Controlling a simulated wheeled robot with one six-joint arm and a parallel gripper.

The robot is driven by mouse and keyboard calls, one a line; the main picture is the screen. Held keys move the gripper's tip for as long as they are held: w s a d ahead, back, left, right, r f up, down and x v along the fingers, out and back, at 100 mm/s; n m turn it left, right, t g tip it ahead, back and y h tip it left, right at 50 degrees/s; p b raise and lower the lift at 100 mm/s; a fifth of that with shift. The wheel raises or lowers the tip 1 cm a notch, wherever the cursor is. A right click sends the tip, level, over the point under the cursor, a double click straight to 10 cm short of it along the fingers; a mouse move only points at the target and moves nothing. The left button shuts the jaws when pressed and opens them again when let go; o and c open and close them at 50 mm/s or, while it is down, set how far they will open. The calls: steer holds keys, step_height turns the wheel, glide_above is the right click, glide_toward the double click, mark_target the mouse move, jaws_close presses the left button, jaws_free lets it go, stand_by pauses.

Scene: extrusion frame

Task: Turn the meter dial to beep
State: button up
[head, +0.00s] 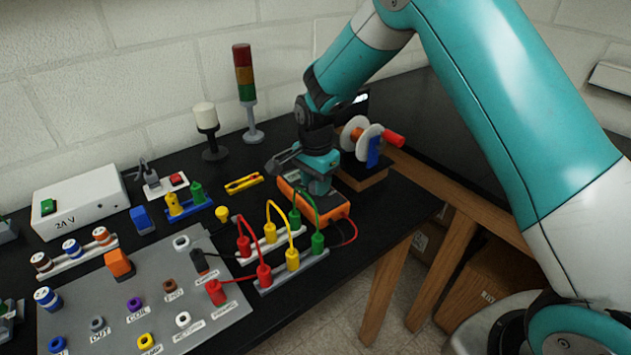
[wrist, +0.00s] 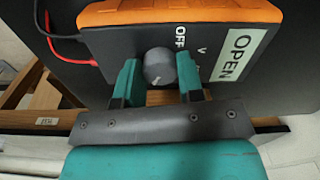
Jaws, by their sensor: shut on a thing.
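The meter is an orange-edged dark box (head: 335,208) on the black bench in the head view, partly hidden by my gripper. In the wrist view the meter (wrist: 108,42) shows a pale display reading OPEN (wrist: 237,53) and the printed marks OFF and V. Its round grey dial (wrist: 158,66) sits between the two teal fingers of my gripper (wrist: 159,78), which is shut on it. I cannot clearly tell which mark the dial points to, and I see no beep mark.
Red, yellow and green plugs with looped leads (head: 268,245) stand left of the meter. A spool stand (head: 362,140) is behind it. A red and a black lead (wrist: 75,50) join the meter. The bench's front edge is close by.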

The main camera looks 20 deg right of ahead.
steer(key=o, duration=0.9)
steer(key=shift+o, duration=0.2)
step_height(320, 180, up, 18)
steer(key=b, duration=0.2)
steer(key=shift+f, duration=0.25)
steer(key=s+a+n+y, duration=0.2)
steer(key=s+n, duration=0.8)
steer(key=s, duration=0.5)
steer(key=s+a+n+y, duration=0.2)
steer(key=s+n, duration=0.7)
steer(key=s, duration=0.7)
steer(key=shift+a+r+n, duration=0.25)
steer(key=shift+r+n, duration=0.1)
steer(key=shift+n, duration=0.05)
steer(key=shift+c, duration=0.4)
